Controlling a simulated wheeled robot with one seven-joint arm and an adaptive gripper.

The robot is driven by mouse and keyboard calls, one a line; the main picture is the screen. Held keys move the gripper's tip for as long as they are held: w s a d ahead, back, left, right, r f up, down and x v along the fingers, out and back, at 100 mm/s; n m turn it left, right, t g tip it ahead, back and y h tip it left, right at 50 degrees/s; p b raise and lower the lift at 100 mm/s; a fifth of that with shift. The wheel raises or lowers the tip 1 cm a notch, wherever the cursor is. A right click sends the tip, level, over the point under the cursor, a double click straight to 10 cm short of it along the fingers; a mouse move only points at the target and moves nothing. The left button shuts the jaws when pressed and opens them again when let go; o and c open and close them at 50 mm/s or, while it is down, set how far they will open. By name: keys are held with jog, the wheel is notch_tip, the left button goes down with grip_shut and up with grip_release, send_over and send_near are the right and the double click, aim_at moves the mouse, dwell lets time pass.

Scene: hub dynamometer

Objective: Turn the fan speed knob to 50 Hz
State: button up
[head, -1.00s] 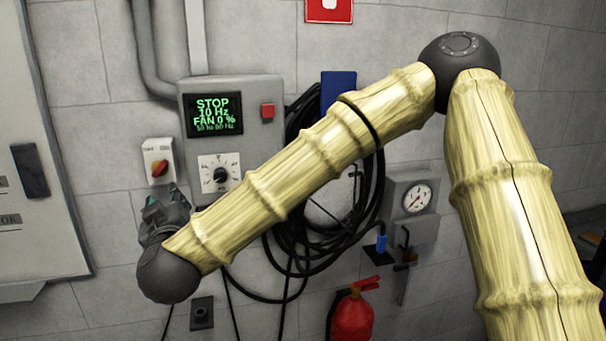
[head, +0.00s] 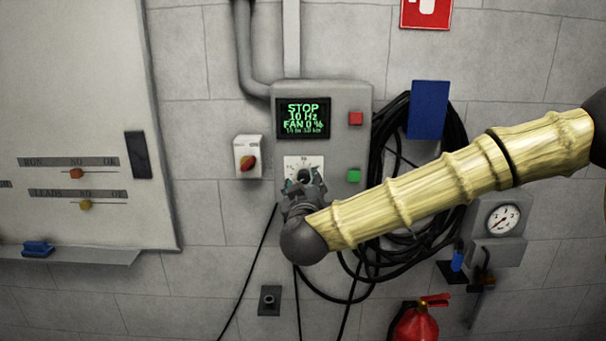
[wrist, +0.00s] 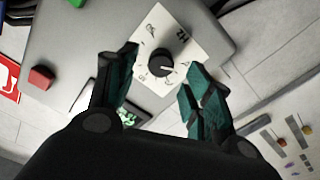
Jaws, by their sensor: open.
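The fan speed knob (wrist: 160,64) is a round black knob with a white pointer mark on a white dial plate (wrist: 150,82) marked Hz. In the head view the dial plate (head: 291,161) is on the grey control box (head: 337,100), partly hidden by my gripper. My gripper (head: 305,182) is open in front of the dial. In the wrist view the fingers (wrist: 163,80) stand on either side of the knob with gaps, and do not visibly touch it. The display (head: 303,118) reads STOP, 10 Hz, FAN 0 %, with a small blurred line below.
A red button (head: 355,118) and a green button (head: 354,176) are right of the dial. Coiled black cable (head: 457,140), a gauge (head: 502,219) and a fire extinguisher (head: 416,322) are to the right.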

aim_at(304, 179)
jog(key=shift+w+p, duration=0.75)
jog(key=shift+w, duration=1.2)
